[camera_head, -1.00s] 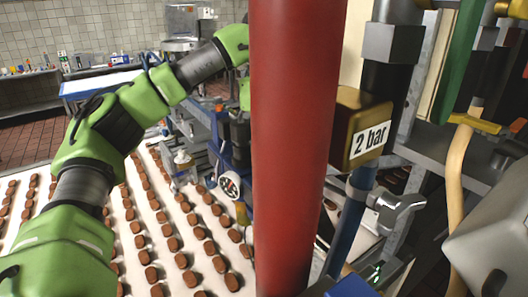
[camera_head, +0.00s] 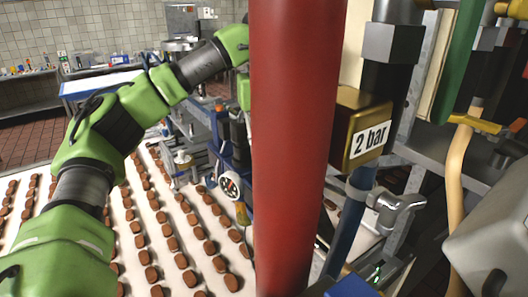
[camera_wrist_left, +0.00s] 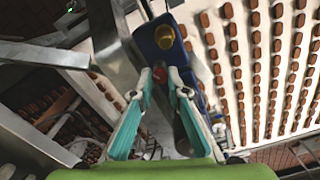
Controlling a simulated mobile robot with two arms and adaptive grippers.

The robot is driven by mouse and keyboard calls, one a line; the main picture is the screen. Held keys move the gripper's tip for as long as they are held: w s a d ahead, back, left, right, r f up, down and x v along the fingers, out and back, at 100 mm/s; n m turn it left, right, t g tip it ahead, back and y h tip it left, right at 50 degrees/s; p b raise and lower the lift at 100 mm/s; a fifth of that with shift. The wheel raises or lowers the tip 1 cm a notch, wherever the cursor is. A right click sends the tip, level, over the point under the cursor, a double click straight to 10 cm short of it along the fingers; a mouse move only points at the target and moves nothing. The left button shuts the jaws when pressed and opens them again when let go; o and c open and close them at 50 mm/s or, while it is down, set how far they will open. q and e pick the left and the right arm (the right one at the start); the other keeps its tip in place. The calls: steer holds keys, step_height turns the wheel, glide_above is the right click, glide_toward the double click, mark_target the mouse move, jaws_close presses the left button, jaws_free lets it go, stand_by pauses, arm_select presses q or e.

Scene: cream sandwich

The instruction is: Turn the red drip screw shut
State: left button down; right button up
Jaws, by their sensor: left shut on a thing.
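The red drip screw (camera_wrist_left: 160,76) shows in the left wrist view as a small red piece between the tips of the two teal fingers. My left gripper (camera_wrist_left: 158,80) is shut on it, and the fingertips cover most of it. Just beyond it is a blue housing (camera_wrist_left: 148,42) with a round brass part (camera_wrist_left: 164,37). My right gripper is in neither view.
The thick red column (camera_head: 294,150) fills the middle of the head view. Right of it are a brass box marked "2 bar" (camera_head: 348,128) and pipework. A white belt (camera_head: 205,278) with rows of brown biscuits runs below my left arm. A round gauge (camera_head: 229,185) is beside the column.

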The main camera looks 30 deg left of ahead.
arm_select(q)
steer(key=m, duration=0.7)
stand_by(0.6)
steer(key=c, duration=2)
jaws_free()
steer(key=shift+o, duration=0.2)
steer(key=shift+r, duration=0.1)
step_height(320, 180, up, 12)
